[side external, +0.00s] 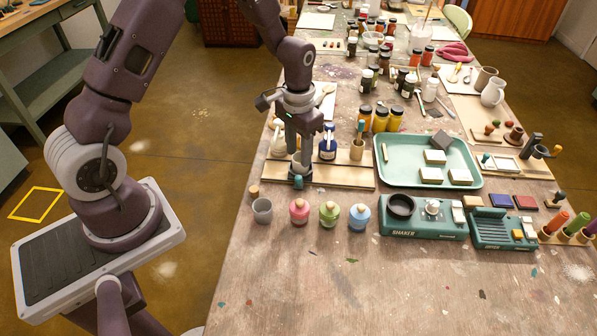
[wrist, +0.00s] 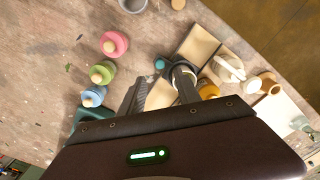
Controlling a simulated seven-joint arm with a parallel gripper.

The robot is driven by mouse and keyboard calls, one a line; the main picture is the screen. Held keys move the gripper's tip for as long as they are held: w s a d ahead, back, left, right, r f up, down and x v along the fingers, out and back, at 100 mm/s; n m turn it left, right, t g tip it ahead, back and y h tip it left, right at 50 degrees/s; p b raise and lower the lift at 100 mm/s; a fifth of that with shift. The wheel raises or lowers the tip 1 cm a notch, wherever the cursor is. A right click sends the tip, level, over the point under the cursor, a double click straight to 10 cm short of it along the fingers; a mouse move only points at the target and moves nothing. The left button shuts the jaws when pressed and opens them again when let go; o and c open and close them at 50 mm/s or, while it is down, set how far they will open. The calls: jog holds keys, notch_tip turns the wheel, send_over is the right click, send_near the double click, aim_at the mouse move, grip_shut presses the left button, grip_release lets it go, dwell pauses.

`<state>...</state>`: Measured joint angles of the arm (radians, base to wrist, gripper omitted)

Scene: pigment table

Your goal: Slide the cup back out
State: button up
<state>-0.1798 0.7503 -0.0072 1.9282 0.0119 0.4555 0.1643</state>
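A small grey cup (side external: 262,210) stands on the table at the left, in front of the wooden board (side external: 345,177). In the wrist view the grey cup (wrist: 132,4) is cut off by the top edge. My gripper (side external: 298,172) points down over the left end of the board, behind and to the right of the cup, and is apart from it. In the wrist view my gripper's fingers (wrist: 160,88) stand apart with bare board showing between them. A small teal piece (wrist: 160,62) shows near the fingertips; a pale round item beside the right finger is partly hidden.
Pink (side external: 299,211), green (side external: 329,214) and blue (side external: 359,217) bottles stand in a row right of the cup. A cork (side external: 254,191) is just behind it. The teal shaker (side external: 432,225) is farther right. The front table is mostly clear.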

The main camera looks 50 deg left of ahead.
aim_at(299, 177)
notch_tip(299, 177, down, 8)
jog(key=shift+r, duration=0.15)
grip_shut()
jog(key=shift+r, duration=0.1)
dwell(1.3)
